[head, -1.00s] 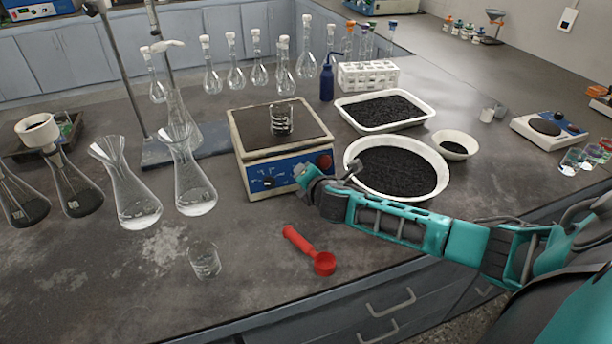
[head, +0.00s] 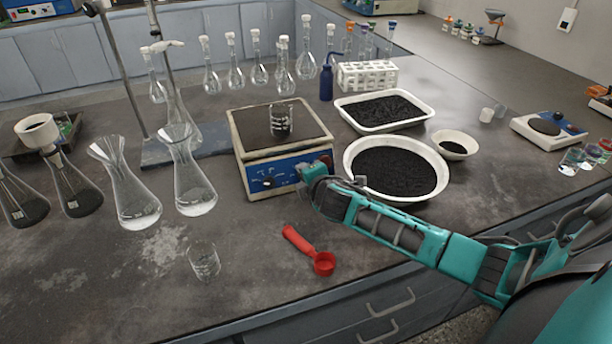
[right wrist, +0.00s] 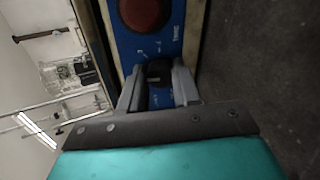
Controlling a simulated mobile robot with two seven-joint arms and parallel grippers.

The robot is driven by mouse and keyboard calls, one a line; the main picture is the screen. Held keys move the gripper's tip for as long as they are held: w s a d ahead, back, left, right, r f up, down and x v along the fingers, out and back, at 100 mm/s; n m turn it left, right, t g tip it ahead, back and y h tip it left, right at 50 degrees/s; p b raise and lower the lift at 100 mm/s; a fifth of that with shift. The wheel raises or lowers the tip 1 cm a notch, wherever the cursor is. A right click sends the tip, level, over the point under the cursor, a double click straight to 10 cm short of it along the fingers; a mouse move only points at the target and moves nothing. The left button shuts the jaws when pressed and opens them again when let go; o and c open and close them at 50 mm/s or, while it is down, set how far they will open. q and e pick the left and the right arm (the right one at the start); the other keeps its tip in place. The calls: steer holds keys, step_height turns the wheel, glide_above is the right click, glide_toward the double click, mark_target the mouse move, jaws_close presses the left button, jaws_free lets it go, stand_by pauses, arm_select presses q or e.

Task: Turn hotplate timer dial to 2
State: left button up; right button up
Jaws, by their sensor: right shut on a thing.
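The hotplate (head: 247,125) stands mid-bench with a beaker of dark grains (head: 281,120) on its top. In the right wrist view, the gripper (right wrist: 159,88) is shut on a small black dial (right wrist: 159,73), one finger on each side. The red knob (right wrist: 145,12) is just beyond it. The dial's pointer and setting are not readable. My left gripper is not in view.
A white bowl of dark grains (head: 430,188) stands close to the right of my gripper. A red scoop (head: 309,250) and an empty beaker (head: 203,261) lie nearer the front edge. Glass flasks (head: 128,190) stand to the left.

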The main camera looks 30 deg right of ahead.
steer(key=o, duration=1.1)
steer(key=shift+c, duration=0.2)
steer(key=shift+s, duration=0.15)
steer(key=v, duration=1.2)
steer(key=shift+s, duration=0.25)
steer(key=shift+s+a+r, duration=0.1)
